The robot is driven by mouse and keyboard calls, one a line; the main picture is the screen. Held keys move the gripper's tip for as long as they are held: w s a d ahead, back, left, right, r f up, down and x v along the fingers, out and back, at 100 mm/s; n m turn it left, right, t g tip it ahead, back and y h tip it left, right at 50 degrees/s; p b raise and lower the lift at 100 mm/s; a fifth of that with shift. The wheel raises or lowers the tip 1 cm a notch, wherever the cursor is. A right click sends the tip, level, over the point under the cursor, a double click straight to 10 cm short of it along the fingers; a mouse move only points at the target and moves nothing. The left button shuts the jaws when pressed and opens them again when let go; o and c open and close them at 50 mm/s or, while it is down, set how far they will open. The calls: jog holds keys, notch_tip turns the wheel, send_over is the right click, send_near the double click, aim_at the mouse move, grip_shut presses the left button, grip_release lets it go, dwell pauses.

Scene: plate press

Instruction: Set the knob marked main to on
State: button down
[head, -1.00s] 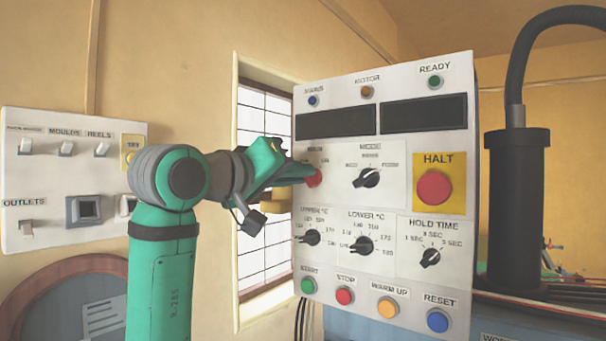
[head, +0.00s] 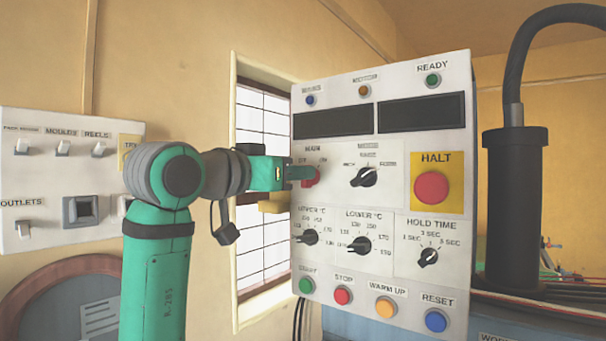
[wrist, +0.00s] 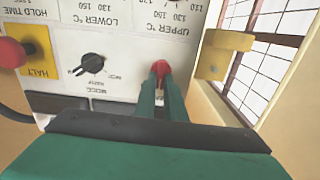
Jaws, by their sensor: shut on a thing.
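The knob marked main is red (head: 311,176) and sits at the upper left of the white control panel, under the left dark display. My gripper (head: 302,173) reaches it from the left in the head view and is shut on it. In the wrist view the red knob (wrist: 160,68) shows between the tips of my two green fingers (wrist: 161,84). The fingers partly cover the knob, so I cannot tell its exact pointer position. The labels beside it are small.
The mode knob (head: 363,177) is just right of the main knob. The red HALT button (head: 432,187) is farther right. Below are the upper and lower °C knobs (head: 361,245). A yellow block (wrist: 223,55) sticks out at the panel's side, close to my gripper.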

jog(key=m, duration=0.6)
jog(key=shift+s+d+r+m, duration=0.1)
jog(key=shift+s+d+m, duration=0.05)
jog(key=shift+s+m, duration=0.15)
dwell(0.5)
jog(key=c, duration=1.8)
grip_release()
jog(key=shift+s, duration=0.1)
jog(key=v, duration=1)
jog(key=shift+s+a, duration=0.2)
jog(key=shift+s, duration=0.05)
